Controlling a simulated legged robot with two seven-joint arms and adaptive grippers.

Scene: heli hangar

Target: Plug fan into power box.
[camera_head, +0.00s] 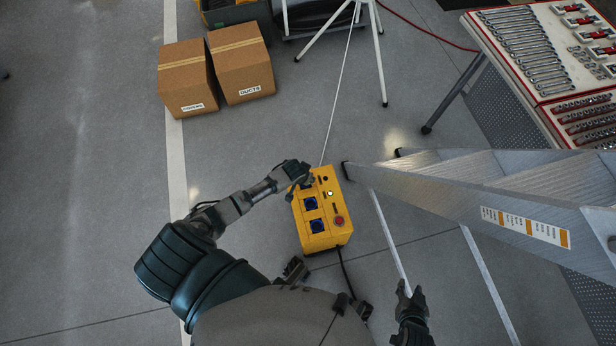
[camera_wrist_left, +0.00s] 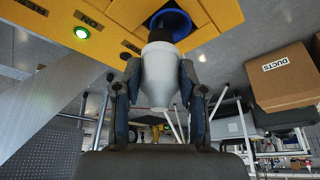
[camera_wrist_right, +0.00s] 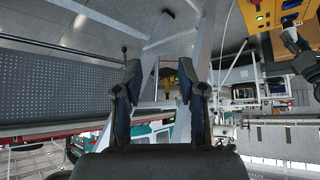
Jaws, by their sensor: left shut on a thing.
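The yellow power box (camera_head: 340,236) stands on the floor at the centre of the head view, with blue sockets, a red button and a lit green light. My left gripper (camera_head: 304,180) is at its far end. In the left wrist view my left gripper (camera_wrist_left: 158,103) is shut on a white plug (camera_wrist_left: 158,78). The plug's dark end is at a blue socket (camera_wrist_left: 172,20); how deep it sits I cannot tell. A white cable (camera_head: 338,95) runs from the box area toward a white tripod stand (camera_head: 378,45). My right gripper (camera_head: 408,290) is open and empty.
A metal ladder (camera_head: 440,195) stands close to the right of the box. Two cardboard boxes (camera_head: 241,65) sit at upper left. A tool table (camera_head: 540,60) is at upper right. The floor to the left is clear.

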